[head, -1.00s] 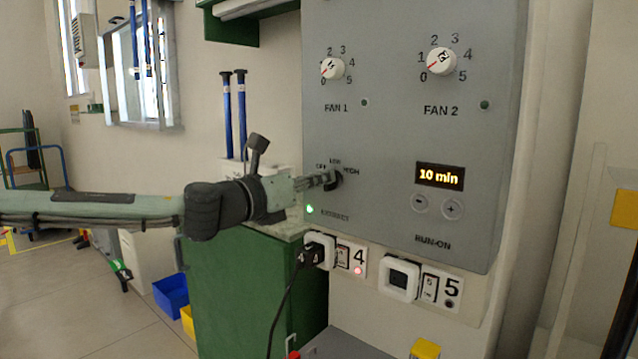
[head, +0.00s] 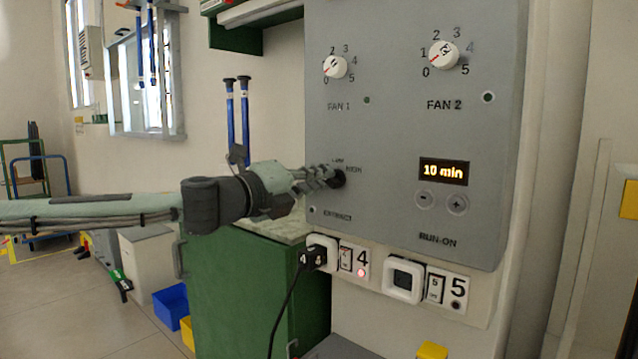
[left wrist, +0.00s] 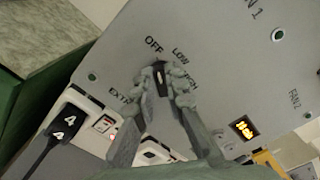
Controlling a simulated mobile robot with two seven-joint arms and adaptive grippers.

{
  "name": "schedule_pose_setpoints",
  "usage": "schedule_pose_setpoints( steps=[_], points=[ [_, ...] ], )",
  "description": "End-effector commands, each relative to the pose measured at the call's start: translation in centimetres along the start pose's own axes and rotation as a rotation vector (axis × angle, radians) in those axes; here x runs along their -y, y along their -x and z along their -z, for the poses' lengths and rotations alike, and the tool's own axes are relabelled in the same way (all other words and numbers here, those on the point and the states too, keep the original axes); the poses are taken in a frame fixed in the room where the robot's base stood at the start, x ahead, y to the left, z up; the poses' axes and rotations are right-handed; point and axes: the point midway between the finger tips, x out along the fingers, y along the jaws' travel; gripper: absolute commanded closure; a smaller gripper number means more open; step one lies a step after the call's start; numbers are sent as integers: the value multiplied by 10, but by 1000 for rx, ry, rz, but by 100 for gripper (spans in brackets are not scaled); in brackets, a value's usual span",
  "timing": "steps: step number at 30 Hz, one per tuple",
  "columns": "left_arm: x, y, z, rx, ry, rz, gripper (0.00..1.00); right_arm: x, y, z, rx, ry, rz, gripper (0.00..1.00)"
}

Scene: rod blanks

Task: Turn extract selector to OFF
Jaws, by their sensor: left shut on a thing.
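The black extract selector (head: 341,179) sits low on the left of the grey control panel. My left gripper (head: 328,178) reaches it from the left, shut on it and hiding much of it and some labels in the head view. In the left wrist view, the selector (left wrist: 159,76) stands between my left fingertips (left wrist: 162,80). OFF, LOW and HIGH labels show around it; its visible end points up, near OFF. The extract lamp (head: 312,210) looks dark; it also shows unlit in the left wrist view (left wrist: 92,76). My right gripper is not in view.
Above are the FAN 1 knob (head: 335,67) and FAN 2 knob (head: 443,55), both near 0. The RUN-ON display (head: 444,172) reads 10 min. Below, a black plug (head: 312,257) sits in socket 4, with a red light. A green cabinet (head: 235,285) stands beneath my left arm.

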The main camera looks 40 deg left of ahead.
Motion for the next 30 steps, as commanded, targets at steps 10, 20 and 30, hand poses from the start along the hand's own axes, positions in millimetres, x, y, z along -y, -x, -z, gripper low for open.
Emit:
schedule_pose_setpoints(
  steps=[10,20,30],
  points=[
    [-1,0,0,0,42,-1,100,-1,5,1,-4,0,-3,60],
    [-1,0,0,0,42,-1,81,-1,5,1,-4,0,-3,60],
    [0,0,0,0,40,0,67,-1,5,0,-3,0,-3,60]
  ],
)
